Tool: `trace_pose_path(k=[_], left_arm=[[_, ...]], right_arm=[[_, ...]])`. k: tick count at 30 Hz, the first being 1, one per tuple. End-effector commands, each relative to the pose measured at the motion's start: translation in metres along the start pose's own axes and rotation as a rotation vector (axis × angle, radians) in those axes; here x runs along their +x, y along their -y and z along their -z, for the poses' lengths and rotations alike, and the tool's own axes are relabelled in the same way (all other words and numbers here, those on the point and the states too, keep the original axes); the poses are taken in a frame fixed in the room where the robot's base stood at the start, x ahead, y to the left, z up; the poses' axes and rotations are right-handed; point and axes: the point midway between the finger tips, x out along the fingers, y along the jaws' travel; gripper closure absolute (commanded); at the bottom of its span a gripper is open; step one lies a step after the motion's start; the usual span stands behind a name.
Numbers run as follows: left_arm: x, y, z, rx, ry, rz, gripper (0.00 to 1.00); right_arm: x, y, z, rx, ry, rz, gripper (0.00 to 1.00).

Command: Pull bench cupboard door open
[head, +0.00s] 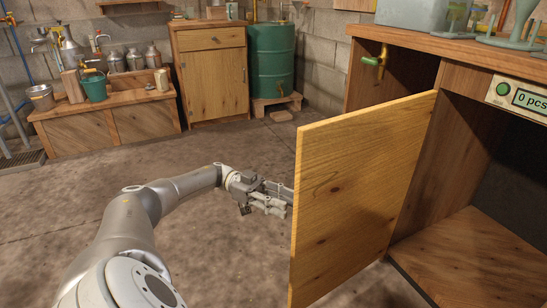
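The bench cupboard door (355,190) is a yellowish wooden panel. It stands swung out from the bench (462,88), with its free edge toward the middle of the view. An open space shows behind and right of it. I see no handle on the face toward me. My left gripper (282,197) is at the door's free edge, about mid-height. Its fingertips reach the edge in the picture and may be partly hidden behind the panel. I cannot tell whether it touches the door or how far its fingers are apart. My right gripper is not in view.
A wooden cabinet (213,82), a green barrel (265,60) and a low wooden stand (105,127) are at the back. The concrete floor (215,148) between is clear.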

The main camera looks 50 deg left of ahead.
Motion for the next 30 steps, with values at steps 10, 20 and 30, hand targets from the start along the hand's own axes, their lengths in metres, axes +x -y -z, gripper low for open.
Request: trace_pose_path(k=[10, 20, 30], left_arm=[[-0.03, 0.0, -0.001, -0.001, 0.0, 0.0, 0.67], [-0.034, -0.001, -0.001, -0.002, 0.0, -0.001, 0.67], [-0.034, -0.001, -0.001, -0.002, 0.0, -0.001, 0.67]], right_arm=[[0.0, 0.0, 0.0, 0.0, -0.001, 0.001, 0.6], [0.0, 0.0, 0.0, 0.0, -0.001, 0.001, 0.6], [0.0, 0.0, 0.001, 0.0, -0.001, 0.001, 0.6]])
